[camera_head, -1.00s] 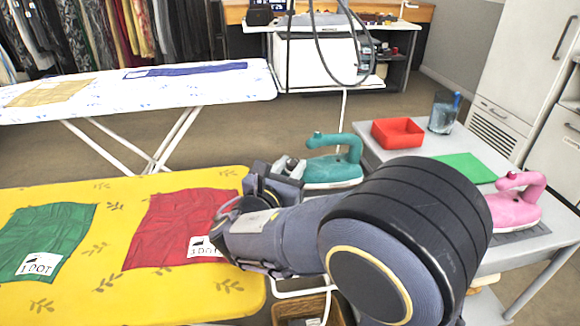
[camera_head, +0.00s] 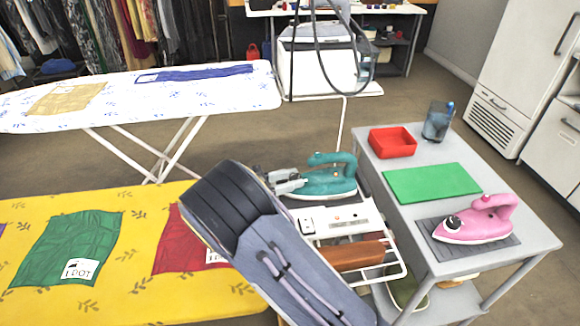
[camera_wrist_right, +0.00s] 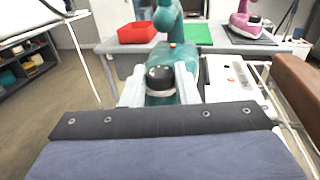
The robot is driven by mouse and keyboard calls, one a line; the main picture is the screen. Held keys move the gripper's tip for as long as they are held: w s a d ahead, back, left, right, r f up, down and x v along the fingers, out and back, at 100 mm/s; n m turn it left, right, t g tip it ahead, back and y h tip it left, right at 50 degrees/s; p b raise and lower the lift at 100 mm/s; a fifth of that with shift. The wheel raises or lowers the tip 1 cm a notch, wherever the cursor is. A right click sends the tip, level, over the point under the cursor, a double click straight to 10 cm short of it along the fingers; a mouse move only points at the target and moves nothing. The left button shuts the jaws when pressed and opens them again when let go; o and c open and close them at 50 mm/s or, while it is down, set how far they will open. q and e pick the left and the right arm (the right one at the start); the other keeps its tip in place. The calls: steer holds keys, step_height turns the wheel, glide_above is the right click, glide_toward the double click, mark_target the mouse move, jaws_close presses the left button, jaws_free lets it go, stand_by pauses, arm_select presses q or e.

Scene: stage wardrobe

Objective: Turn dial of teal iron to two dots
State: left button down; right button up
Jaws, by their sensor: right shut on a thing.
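The teal iron (camera_head: 328,184) sits on a white stand at the end of the yellow ironing board. It also shows ahead in the right wrist view (camera_wrist_right: 170,52). Its dial (camera_wrist_right: 160,77), dark on top with a pale base, is between the two pale fingers of my right gripper (camera_wrist_right: 159,88). The gripper is shut on the dial. In the head view my right gripper (camera_head: 288,184) reaches the iron's left end, and the dial is hidden there. The dot marks on the dial cannot be read. My left gripper is out of view.
A grey cart (camera_head: 400,222) at the right carries a pink iron (camera_head: 480,222), a green mat (camera_head: 430,182), a red tray (camera_head: 392,142) and a cup (camera_head: 438,120). The yellow board (camera_head: 140,205) holds green and red cloths, the green one tagged "1 DOT". A white board (camera_head: 200,105) stands behind.

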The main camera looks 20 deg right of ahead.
steer(key=m+g+p, duration=0.1)
steer(key=g, duration=0.1)
steer(key=m+g+y+p, duration=0.1)
steer(key=m+g+p, duration=0.2)
steer(key=g, duration=0.1)
steer(key=shift+w+d+r+g+y+p, duration=0.1)
steer(key=shift+w+r+g+y+p, duration=0.05)
steer(key=shift+w+g+y+p, duration=0.2)
steer(key=shift+m+g+y+p, duration=0.35)
steer(key=shift+m+g+p, duration=0.15)
steer(key=shift+m+g, duration=0.35)
steer(key=o, duration=1)
